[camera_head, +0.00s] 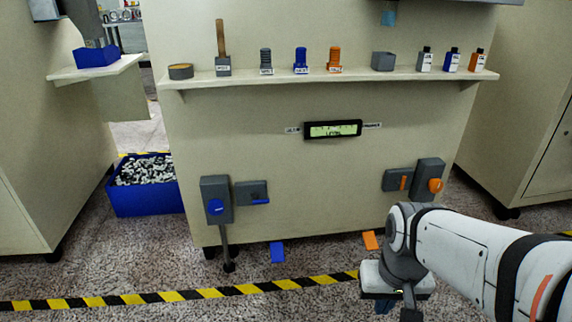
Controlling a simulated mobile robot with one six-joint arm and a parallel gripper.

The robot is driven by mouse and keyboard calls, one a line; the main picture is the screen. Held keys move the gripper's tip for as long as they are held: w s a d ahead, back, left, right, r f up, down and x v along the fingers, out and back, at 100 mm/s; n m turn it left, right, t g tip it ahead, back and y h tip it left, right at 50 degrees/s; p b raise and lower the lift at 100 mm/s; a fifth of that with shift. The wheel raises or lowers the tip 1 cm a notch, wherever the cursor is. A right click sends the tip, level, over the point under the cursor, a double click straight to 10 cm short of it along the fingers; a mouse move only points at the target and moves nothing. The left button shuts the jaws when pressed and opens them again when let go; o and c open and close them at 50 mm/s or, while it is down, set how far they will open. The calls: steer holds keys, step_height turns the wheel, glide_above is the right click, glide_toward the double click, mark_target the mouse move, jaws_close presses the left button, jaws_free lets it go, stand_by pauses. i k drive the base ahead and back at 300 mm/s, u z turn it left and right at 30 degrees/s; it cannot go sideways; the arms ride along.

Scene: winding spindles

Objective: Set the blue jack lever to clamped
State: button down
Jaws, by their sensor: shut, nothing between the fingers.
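At the lower left of the machine front is a dark grey plate (250,187) with a short blue lever (260,201) lying horizontal along its lower right. I take this to be the blue jack lever; its end labels cannot be read. Beside it on the left is a grey jack housing (215,190) with a round blue knob (215,207) and a leg reaching down to the floor. My gripper (396,300) is at the lower right, well apart from the lever and pointing down. Its fingers are shut and empty, partly cut off by the picture edge.
A matching unit at the right has an upright orange lever (403,182) and an orange knob (436,185). A blue tab (277,252) and an orange tab (370,240) show low in front. A shelf (340,77) holds spindles and bottles. A blue bin (150,202) stands left.

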mark_target(261, 201)
steer(key=z, duration=0.05)
steer(key=i, duration=1)
steer(key=u, duration=0.05)
